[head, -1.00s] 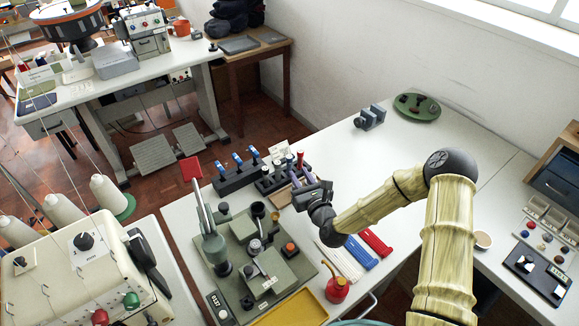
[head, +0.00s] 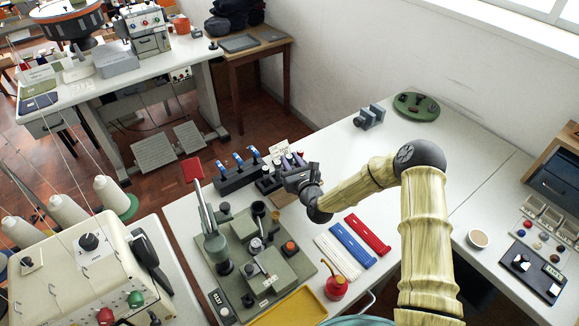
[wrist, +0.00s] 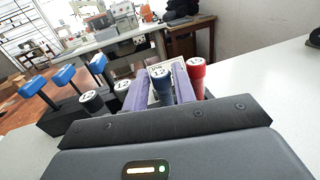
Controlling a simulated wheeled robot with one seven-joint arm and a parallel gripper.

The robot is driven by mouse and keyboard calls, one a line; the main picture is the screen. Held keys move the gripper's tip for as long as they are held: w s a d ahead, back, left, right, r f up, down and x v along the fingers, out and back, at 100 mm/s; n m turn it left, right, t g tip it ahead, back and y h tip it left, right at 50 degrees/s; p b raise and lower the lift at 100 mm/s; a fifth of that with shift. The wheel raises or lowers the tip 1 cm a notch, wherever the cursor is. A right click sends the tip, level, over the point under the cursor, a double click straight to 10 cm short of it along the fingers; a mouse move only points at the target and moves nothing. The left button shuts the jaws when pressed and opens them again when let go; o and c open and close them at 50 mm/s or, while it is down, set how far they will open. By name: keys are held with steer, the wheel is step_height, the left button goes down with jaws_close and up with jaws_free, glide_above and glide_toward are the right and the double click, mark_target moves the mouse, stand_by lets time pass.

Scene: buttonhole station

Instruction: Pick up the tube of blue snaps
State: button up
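A red tube (wrist: 196,76) stands just right of the right finger.
Blue-handled levers (head: 237,159) stand left of the rack. A green press station (head: 267,274) with a red-handled lever is in front. White, blue and red strips (head: 352,243) lie to its right. A printed card (head: 279,148) stands behind the rack. The table's middle back is clear.

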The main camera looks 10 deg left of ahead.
mark_target(291, 160)
steer(key=shift+x, duration=1.7)
steer(key=shift+d+f, duration=0.1)
jaws_close()
